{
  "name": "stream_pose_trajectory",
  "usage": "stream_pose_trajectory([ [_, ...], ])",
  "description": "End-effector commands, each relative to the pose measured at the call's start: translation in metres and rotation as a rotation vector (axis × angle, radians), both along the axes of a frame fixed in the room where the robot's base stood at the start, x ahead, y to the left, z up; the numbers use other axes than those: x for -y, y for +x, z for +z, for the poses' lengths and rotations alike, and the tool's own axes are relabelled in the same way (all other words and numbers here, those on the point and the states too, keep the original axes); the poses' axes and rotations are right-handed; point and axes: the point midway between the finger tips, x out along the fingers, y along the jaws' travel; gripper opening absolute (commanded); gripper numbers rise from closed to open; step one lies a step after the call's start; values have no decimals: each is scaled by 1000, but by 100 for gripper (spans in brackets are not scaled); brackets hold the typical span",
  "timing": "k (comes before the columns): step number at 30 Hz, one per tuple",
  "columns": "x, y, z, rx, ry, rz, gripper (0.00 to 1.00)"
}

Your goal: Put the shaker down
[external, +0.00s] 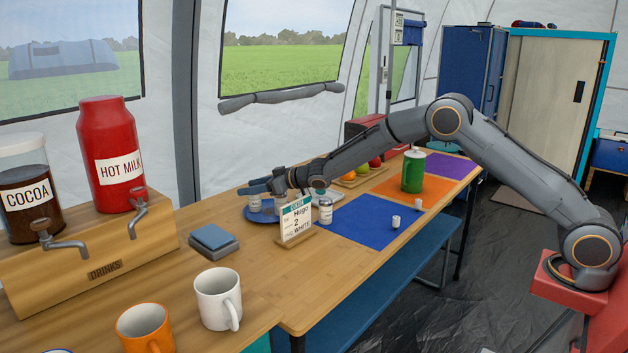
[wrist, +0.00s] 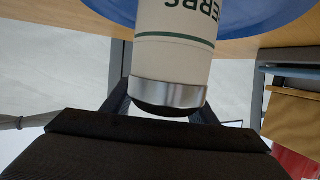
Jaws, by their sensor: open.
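The herbs shaker (wrist: 175,55), pale with a green band and a silver cap (wrist: 168,94), appears upside down in the wrist view, its far end against a round blue tray (wrist: 262,20). My gripper is open, its dark fingers either side of the shaker. In the external view my gripper (external: 257,186) is low over the blue tray (external: 262,217), where small shakers stand, one at the left (external: 254,203) and one beneath the gripper (external: 280,204). Which of these is the herbs shaker I cannot tell there. Another shaker (external: 325,211) stands apart by the order card.
An order card (external: 295,220) stands close in front of the tray. A blue mat (external: 355,222) with small white cups lies to the right, then an orange mat with a green canister (external: 413,171).

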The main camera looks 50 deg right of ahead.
Motion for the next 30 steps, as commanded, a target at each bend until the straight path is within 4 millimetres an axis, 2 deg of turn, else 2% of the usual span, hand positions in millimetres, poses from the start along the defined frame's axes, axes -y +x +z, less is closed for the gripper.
stream_pose_trajectory([
  [3,6,-15,7,2,1,0,52],
  [9,11,-29,13,4,2,0,52],
  [20,12,-30,14,6,1,0,52],
  [23,14,-31,22,11,2,4,52],
  [25,16,-32,36,21,1,11,52],
  [29,40,-57,43,-48,-30,-46,52],
  [30,50,-68,46,-81,-44,-70,52],
])
